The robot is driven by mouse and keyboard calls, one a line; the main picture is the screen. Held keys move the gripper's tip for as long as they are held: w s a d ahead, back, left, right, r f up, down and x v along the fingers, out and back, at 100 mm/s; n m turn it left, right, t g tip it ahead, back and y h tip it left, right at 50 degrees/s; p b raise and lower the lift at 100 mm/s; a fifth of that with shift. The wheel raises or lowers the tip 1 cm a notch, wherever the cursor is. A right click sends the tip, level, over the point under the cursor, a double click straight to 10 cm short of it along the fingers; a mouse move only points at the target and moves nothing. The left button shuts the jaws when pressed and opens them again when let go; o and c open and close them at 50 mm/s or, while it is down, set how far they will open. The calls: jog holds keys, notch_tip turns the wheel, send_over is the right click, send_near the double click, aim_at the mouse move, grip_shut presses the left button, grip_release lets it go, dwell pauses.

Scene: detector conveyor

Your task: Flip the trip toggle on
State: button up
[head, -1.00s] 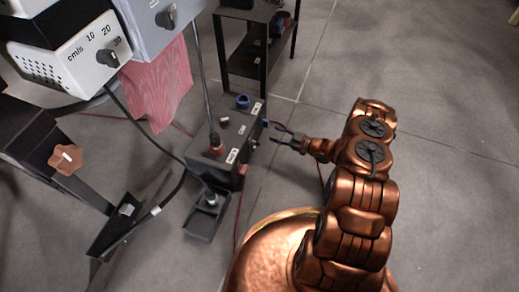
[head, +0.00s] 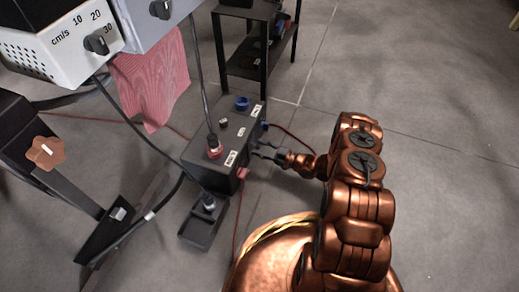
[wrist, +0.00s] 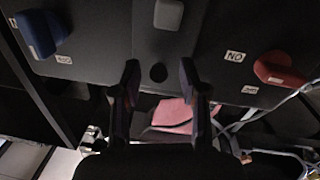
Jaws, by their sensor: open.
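A black box (head: 222,135) stands on the floor in the head view. Its right side faces my gripper (head: 265,150), whose fingers point at it, very close; contact cannot be told. In the wrist view my gripper (wrist: 159,82) is open and empty, its two dark fingers apart. A small dark round part (wrist: 158,72) shows between the fingertips on the dark panel (wrist: 110,40). A pale grey part (wrist: 168,14) sits above it. I cannot tell for certain which is the trip toggle. A blue part (wrist: 38,33) is at left and a red part (wrist: 277,68) at right, near small white labels.
A black foot plate (head: 203,225) lies in front. A pink cloth (head: 150,85) hangs behind, left. A black shelf stand (head: 262,60) is beyond. Floor (head: 440,150) at right is clear.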

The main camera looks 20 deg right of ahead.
jog(key=shift+w+a, duration=0.25)
jog(key=shift+c, duration=0.4)
grip_shut()
